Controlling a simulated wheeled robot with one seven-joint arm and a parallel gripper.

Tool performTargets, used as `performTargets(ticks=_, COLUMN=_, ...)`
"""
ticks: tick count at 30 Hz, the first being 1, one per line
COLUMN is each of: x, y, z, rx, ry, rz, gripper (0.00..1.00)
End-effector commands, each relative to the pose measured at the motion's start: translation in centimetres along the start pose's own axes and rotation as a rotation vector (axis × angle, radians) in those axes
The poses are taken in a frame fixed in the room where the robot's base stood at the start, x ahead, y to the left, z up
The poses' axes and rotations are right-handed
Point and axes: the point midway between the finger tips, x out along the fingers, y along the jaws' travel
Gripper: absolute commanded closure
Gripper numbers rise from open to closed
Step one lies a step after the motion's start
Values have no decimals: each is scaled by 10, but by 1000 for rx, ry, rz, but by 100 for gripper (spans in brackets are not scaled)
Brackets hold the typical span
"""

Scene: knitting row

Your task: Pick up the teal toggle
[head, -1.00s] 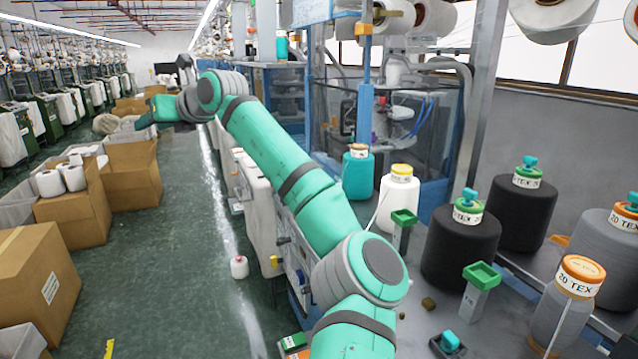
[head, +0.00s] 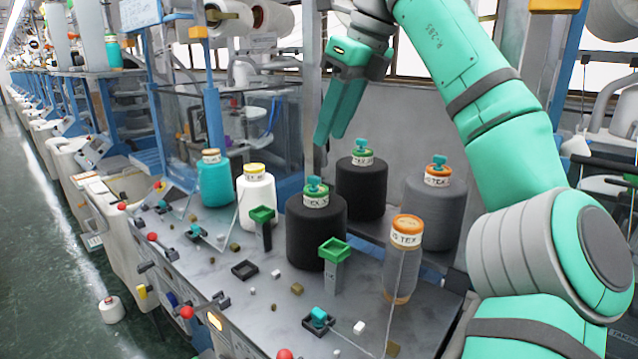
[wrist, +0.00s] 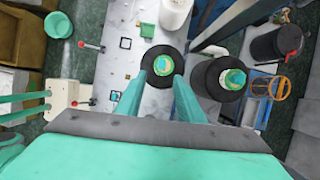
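Several teal toggles are in view. In the head view one (head: 318,316) lies in a small black square holder at the front of the grey table, and another (head: 195,231) is at the left. Others stand on cone tops: the near black cone (head: 314,184), the far black cone (head: 361,145) and the grey cone (head: 440,161). I cannot tell which one is named. My gripper (head: 332,138) is open and empty, fingers pointing down above the cones. In the wrist view its two fingers (wrist: 157,92) are apart, with a green-topped black cone (wrist: 163,80) beyond them.
A white cone (head: 257,205), a teal cone (head: 215,182) and an orange-topped grey cone (head: 402,270) stand on the table (head: 245,310). Green-topped posts (head: 333,265) rise between them. An empty black holder (head: 245,270) and small cubes lie around. Red-knobbed levers (head: 187,312) line the left edge.

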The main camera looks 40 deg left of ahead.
Motion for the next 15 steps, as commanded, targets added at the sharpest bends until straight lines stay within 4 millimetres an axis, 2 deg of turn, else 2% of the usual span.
performTargets(ticks=9, x=43, y=0, z=1, rx=-3, ry=1, rz=4, gripper=66)
performTargets(ticks=15, x=55, y=0, z=1, rx=-2, ry=0, rz=2, gripper=66)
